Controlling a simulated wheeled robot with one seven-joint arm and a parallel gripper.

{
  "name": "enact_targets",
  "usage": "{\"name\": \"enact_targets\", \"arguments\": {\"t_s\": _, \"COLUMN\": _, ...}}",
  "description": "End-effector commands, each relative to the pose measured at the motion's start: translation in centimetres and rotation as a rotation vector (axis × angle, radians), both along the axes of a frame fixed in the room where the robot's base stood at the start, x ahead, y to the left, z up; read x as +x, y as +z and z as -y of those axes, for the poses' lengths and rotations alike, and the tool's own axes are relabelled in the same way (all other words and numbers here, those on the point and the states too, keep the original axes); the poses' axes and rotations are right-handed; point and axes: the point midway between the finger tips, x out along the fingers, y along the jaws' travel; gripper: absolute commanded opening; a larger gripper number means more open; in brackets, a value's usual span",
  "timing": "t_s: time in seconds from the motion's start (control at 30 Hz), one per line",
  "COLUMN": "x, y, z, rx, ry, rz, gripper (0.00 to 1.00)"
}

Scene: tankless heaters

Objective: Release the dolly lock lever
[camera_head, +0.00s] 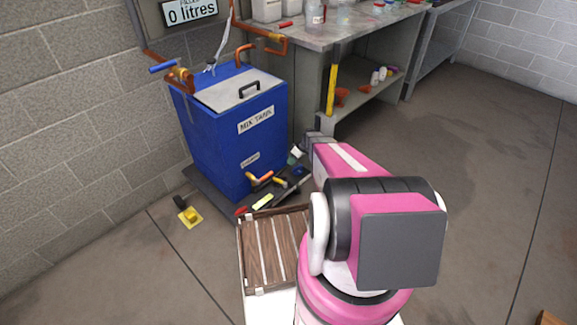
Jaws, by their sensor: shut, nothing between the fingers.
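The dolly (212,195) is a dark low platform under the blue tank labelled MIX TANK (232,135). A small red piece (241,211) shows at the dolly's front corner, beside a yellow-green label (263,202); it may be the lock lever, but it is too small to be sure. A valve with an orange-red handle (261,179) sits low on the tank's front. My gripper (308,147) is the grey end of my pink arm, to the right of the tank and apart from the red piece. It is shut and empty; its fingertips are hard to make out.
A slatted wooden crate (252,262) is in front of the dolly. A yellow floor fitting (190,216) lies to the left, near the block wall. A grey workbench (345,30) with bottles stands behind. Copper pipes (180,78) meet the tank's top.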

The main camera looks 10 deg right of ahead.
Motion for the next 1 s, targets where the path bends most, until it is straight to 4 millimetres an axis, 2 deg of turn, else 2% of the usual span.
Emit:
{"name": "enact_targets", "arguments": {"t_s": 0.37, "x": 0.06, "y": 0.08, "z": 0.07, "rx": -0.001, "ry": 0.004, "rz": 0.000, "gripper": 0.00}}
{"name": "enact_targets", "arguments": {"t_s": 0.7, "x": 0.48, "y": -0.02, "z": -0.05, "rx": 0.000, "ry": 0.126, "rz": 0.000, "gripper": 0.00}}
{"name": "enact_targets", "arguments": {"t_s": 1.0, "x": 0.38, "y": -0.08, "z": -0.09, "rx": -0.001, "ry": 0.130, "rz": 0.000, "gripper": 0.00}}
